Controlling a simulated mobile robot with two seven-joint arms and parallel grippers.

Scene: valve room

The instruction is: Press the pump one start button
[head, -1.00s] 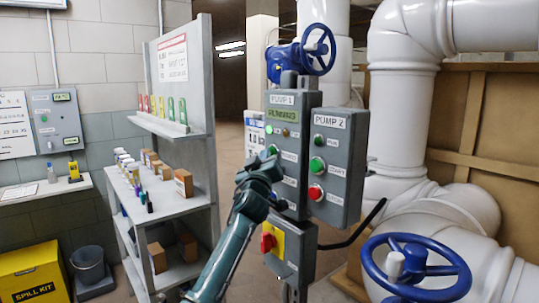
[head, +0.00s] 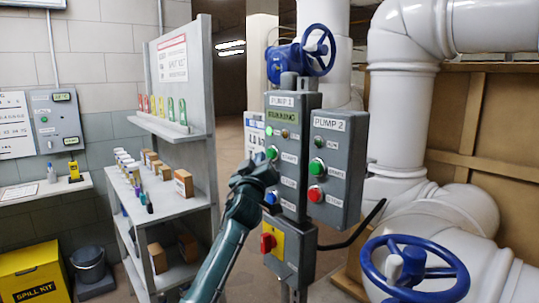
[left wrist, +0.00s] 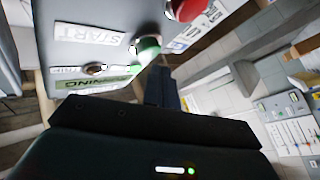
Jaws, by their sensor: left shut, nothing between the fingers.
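The grey pump 1 box (head: 299,180) stands on a post, with a green display (head: 280,117) that reads RUNNING. Its green start button (head: 271,153) shows just above my left gripper (head: 265,165), and a blue button (head: 270,198) shows below. In the left wrist view the green start button (left wrist: 147,48) is beside the START label (left wrist: 88,35), and a red button (left wrist: 185,8) is at the top. My left gripper is shut and empty, close in front of the box; its fingers (left wrist: 160,85) look apart from the green button. My right gripper is not in view.
The pump 2 box (head: 337,170), with green and red buttons, is right of pump 1. A yellow panel with a red switch (head: 268,243) is below. A blue handwheel (head: 415,270) is at the lower right; a shelf (head: 170,200) with small boxes stands left.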

